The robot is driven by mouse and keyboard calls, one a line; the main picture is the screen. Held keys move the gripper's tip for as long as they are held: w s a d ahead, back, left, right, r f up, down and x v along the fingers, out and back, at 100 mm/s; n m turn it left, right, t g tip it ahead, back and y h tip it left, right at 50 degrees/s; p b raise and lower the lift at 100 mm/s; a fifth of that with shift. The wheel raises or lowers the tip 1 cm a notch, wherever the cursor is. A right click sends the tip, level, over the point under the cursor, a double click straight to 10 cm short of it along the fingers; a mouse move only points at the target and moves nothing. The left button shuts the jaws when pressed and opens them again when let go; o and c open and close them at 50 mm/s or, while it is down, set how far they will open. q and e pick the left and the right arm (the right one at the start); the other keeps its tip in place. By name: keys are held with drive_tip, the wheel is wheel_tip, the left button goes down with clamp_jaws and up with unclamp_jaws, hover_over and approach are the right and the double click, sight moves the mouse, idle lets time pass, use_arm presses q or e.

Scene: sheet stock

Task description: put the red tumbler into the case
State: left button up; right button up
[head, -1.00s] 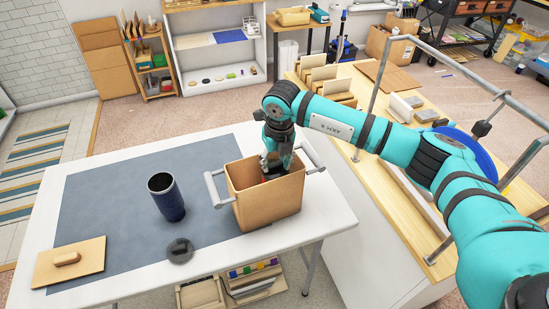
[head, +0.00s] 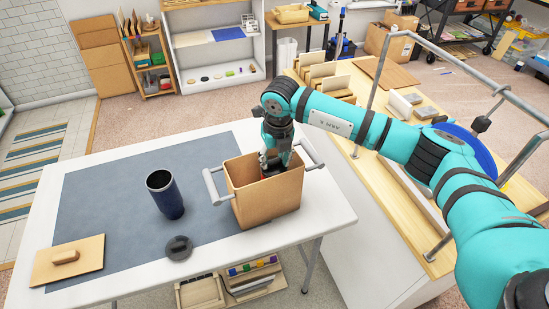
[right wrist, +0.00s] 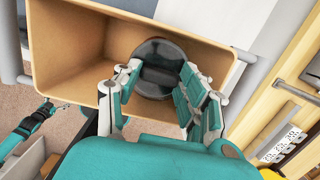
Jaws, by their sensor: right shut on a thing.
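The case (head: 268,205) is a tan, open-topped box with a grey bar handle on each side, standing at the right of the table. My right gripper (head: 270,163) reaches down into its mouth and is shut on the red tumbler (head: 267,174), of which only a little red shows in the head view. In the right wrist view the tumbler's round black top (right wrist: 155,50) sits between the fingers (right wrist: 155,92), inside the outline of the case's opening (right wrist: 75,60). The tumbler's lower part is hidden, so I cannot tell whether it touches the floor.
A dark blue tumbler (head: 165,196) stands open on the grey mat (head: 105,210). A round black lid (head: 179,248) lies near the front edge, and a wooden board with a knob (head: 68,262) at the front left. A wooden counter with a metal rail (head: 400,190) stands to the right.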

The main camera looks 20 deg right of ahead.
drive_tip(key=shift+f+b, duration=0.2)
drive_tip(key=shift+b, duration=0.6)
idle(1.4)
idle(0.4)
drive_tip(key=o, duration=1.4)
drive_tip(key=shift+o, duration=0.3)
drive_tip(key=o, duration=0.4)
drive_tip(key=shift+r, duration=0.1)
drive_tip(key=shift+r+p, duration=1.7)
drive_tip(key=shift+r, duration=1.75)
